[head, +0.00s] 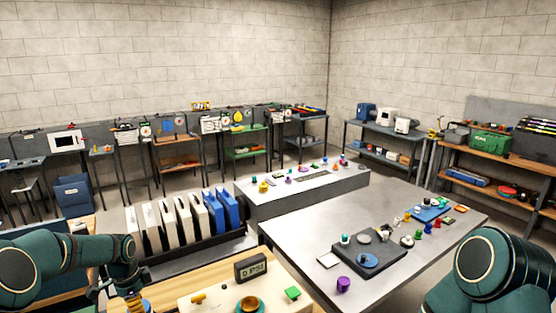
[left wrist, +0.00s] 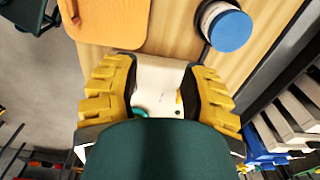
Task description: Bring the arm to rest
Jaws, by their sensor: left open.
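My left arm (head: 60,258) comes in from the left in the head view and bends down at the wrist. My left gripper (head: 136,303) has yellow fingers and is partly cut off by the bottom edge of the head view. In the left wrist view, the left gripper (left wrist: 163,75) is open, with its two ribbed yellow fingers apart and nothing held between them. Below the fingers is a white surface (left wrist: 155,72) with small coloured parts, partly hidden by my gripper. My right arm (head: 488,270) shows as a large green link at the lower right; its gripper is out of view.
A white panel (head: 220,298) and a black digital display (head: 250,267) are on the wooden bench. A rack (head: 190,251) of white and blue upright panels stands behind. An orange board (left wrist: 110,20) and blue-lidded jar (left wrist: 230,30) lie near my left gripper. A grey table (head: 300,240) is right.

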